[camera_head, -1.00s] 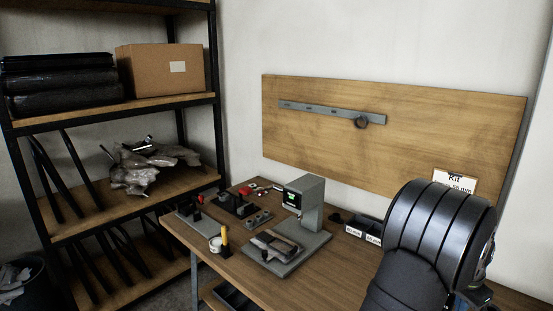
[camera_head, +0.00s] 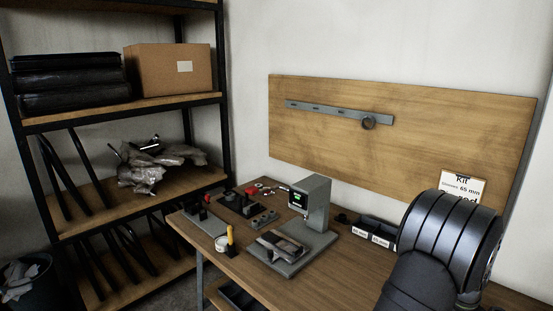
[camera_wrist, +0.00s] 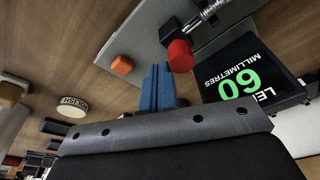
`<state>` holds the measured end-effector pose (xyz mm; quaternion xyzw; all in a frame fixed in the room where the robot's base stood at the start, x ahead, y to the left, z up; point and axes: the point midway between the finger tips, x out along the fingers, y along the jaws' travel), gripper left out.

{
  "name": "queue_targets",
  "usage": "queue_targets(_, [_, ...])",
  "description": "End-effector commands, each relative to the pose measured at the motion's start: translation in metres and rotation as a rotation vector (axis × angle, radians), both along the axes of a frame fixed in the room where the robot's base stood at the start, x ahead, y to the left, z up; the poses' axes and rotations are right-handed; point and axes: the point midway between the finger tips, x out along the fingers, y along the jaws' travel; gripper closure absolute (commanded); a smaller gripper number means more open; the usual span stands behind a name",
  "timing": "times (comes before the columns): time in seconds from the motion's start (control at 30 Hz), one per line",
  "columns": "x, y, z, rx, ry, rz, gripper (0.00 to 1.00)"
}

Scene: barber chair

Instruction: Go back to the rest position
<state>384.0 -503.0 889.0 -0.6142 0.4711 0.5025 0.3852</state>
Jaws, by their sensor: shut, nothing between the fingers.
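My gripper (camera_wrist: 157,85) has blue fingers, which are together and empty in the wrist view. They are near a red cylinder (camera_wrist: 180,56) with a metal shaft and a small orange block (camera_wrist: 122,65); I cannot tell the gaps. A dark display (camera_wrist: 250,78) to their right reads 60 millimetres, upside down. In the head view my dark arm fills the lower right and the gripper is hidden.
The wooden bench (camera_head: 340,270) holds a grey device (camera_head: 313,203) with a green screen, a tin with a yellow-handled tool (camera_head: 230,240), and labelled bins (camera_head: 375,237). A shelf rack (camera_head: 60,119) stands left. A kit card (camera_head: 463,187) is partly behind my arm.

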Motion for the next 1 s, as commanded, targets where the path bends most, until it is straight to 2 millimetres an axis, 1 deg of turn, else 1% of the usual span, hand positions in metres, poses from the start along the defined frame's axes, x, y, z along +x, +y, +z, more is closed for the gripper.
queue_targets(0.1, [-0.006, -0.006, 0.008, -0.002, -0.001, -0.003, 1.0])
queue_targets(0.17, [-0.004, -0.005, 0.017, -0.004, -0.002, -0.001, 1.0])
queue_targets(0.5, [-0.005, -0.005, 0.082, -0.003, -0.002, 0.0, 1.0])
queue_targets(0.53, [-0.005, -0.004, 0.068, 0.003, 0.003, 0.0, 1.0])
queue_targets(0.6, [-0.005, -0.004, 0.052, 0.004, 0.003, 0.001, 1.0])
queue_targets(0.87, [-0.005, -0.004, 0.0, 0.004, 0.003, -0.001, 1.0])
queue_targets(0.9, [-0.003, -0.002, -0.006, 0.003, 0.001, 0.001, 1.0])
queue_targets(0.93, [0.004, 0.004, -0.002, 0.0, 0.0, 0.004, 1.0])
queue_targets(0.97, [0.004, 0.003, -0.001, -0.001, -0.001, 0.0, 1.0])
queue_targets(1.0, [-0.006, -0.006, -0.001, -0.001, -0.001, -0.006, 1.0])
